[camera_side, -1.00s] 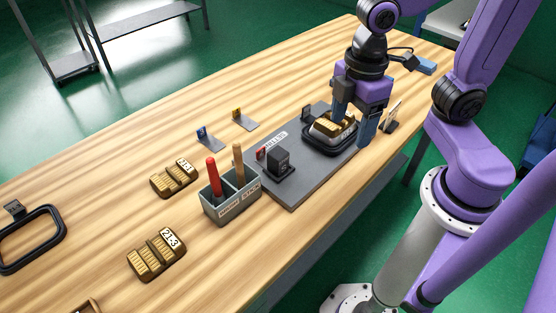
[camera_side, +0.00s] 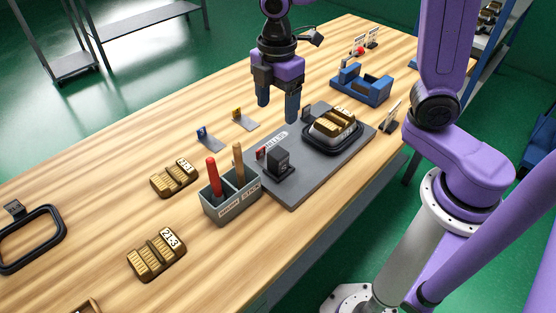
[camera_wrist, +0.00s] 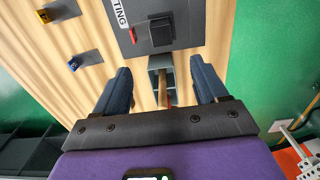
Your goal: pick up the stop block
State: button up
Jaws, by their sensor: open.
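The stop block is most likely the dark upright block (camera_side: 279,163) with a light mark on its face, standing on the grey setting plate (camera_side: 297,190). In the wrist view the dark block (camera_wrist: 160,32) shows near the top, beyond my fingertips. My gripper (camera_side: 278,108) is open and empty, raised above the table and the plate's left side. A small red part (camera_side: 261,153) is beside the block.
A grey holder (camera_side: 232,204) with red and tan sticks stands close to the dark block. Gold numbered blocks (camera_side: 157,254) lie at left. A blue fixture (camera_side: 362,88) stands behind.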

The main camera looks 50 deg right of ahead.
aim_at(278, 152)
notch_tip(278, 152, down, 16)
jog(key=shift+r, duration=0.2)
dwell(0.5)
grip_shut()
